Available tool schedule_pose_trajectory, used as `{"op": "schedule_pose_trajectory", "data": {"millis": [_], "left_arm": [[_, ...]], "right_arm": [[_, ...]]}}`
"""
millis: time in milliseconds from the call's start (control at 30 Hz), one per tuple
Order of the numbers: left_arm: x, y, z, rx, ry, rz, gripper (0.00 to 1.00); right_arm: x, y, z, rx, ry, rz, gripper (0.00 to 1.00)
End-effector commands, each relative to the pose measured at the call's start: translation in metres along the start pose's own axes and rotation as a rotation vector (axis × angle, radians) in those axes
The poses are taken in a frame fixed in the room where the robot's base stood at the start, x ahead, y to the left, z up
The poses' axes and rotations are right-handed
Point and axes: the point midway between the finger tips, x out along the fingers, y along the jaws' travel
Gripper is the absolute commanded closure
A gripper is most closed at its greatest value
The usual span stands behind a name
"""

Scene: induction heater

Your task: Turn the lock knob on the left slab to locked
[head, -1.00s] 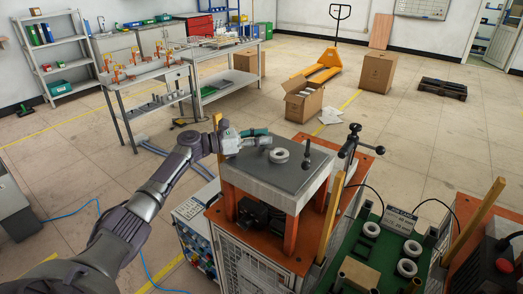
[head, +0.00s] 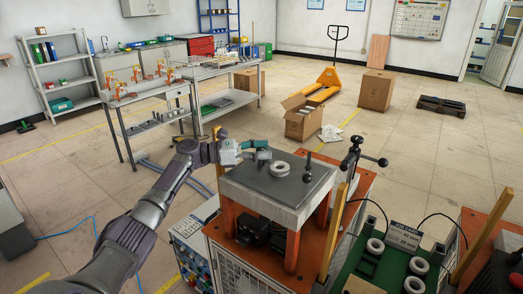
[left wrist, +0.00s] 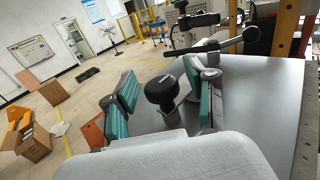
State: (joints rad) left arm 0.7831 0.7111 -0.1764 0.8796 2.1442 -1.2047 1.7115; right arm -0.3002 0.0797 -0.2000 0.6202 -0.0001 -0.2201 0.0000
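The grey slab (head: 262,190) lies flat on orange posts. A black upright knob (head: 307,174) stands near its right edge, and a pale ring (head: 279,169) lies on its top. My left gripper (head: 263,151) is over the slab's far left edge, left of the ring and apart from the knob. In the left wrist view its teal-padded fingers (left wrist: 160,98) are spread. The black round knob (left wrist: 162,91), with a white line on top, appears between them, with no visible contact. The gripper body hides the near part of the slab. My right gripper is not in view.
A black clamp lever (head: 356,156) rises behind the slab at the right. A wooden post (head: 335,225) stands along the slab's right side. A green tray (head: 346,268) with several rings and a sign is at lower right. An open carton (head: 302,123) is on the floor beyond.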

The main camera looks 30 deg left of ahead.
Motion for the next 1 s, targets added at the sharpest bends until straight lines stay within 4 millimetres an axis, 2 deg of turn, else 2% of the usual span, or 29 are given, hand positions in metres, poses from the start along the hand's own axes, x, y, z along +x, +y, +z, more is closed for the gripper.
{"op": "schedule_pose_trajectory", "data": {"millis": [233,367,800,1000], "left_arm": [[-0.001,0.000,0.000,0.000,0.000,0.001,0.43],[-0.010,0.001,-0.001,0.000,0.001,0.003,0.43],[-0.096,0.001,-0.001,-0.001,0.002,0.002,0.43],[-0.117,0.001,0.000,0.000,0.000,0.001,0.43]], "right_arm": [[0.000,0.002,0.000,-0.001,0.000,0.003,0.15],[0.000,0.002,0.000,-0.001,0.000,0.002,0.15],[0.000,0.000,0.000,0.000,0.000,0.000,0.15],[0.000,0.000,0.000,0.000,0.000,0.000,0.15]]}}
